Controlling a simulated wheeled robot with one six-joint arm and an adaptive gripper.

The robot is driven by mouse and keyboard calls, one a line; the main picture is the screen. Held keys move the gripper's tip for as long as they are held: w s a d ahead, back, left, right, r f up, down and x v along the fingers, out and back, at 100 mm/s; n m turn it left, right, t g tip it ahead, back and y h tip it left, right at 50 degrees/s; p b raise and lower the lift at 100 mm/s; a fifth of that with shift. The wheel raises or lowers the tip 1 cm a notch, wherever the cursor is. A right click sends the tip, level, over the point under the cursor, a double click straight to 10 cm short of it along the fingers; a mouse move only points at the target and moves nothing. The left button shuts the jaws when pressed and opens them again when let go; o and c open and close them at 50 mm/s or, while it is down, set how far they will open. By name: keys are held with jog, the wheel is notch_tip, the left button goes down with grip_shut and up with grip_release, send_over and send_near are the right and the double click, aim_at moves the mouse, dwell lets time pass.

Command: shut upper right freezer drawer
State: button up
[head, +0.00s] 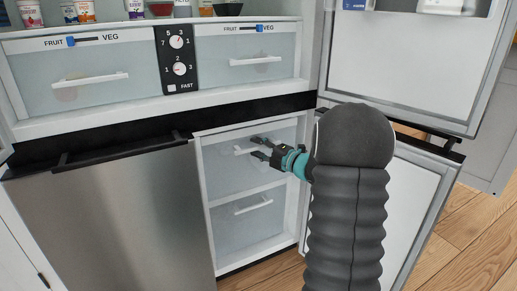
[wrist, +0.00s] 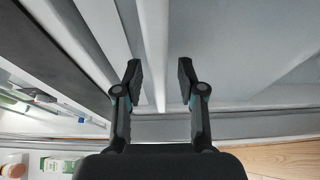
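The upper right freezer drawer (head: 222,170) is the upper of two pale, translucent drawer fronts in the lower right compartment. It looks close to flush with the frame; I cannot tell whether a small gap is left. Its white handle (head: 240,152) is partly hidden by my gripper (head: 257,147), whose fingers are in front of the drawer. The wrist view shows my gripper (wrist: 160,78) open, with a white bar (wrist: 154,50) running between its separated fingers. I cannot tell whether either finger touches it.
The lower freezer drawer (head: 247,225) is below. The freezer door (head: 425,185) stands open at right, partly behind my arm. The upper right fridge door (head: 400,60) is also open. A steel door (head: 120,215) is shut at left. Wooden floor (head: 470,235) shows at right.

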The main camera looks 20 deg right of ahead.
grip_shut()
jog(key=shift+w+r, duration=0.1)
jog(key=shift+w, duration=0.15)
jog(key=shift+w+p, duration=1.1)
jog(key=shift+w, duration=0.75)
grip_release()
jog(key=shift+w+a, duration=0.1)
jog(key=shift+a, duration=0.05)
jog(key=v, duration=1.2)
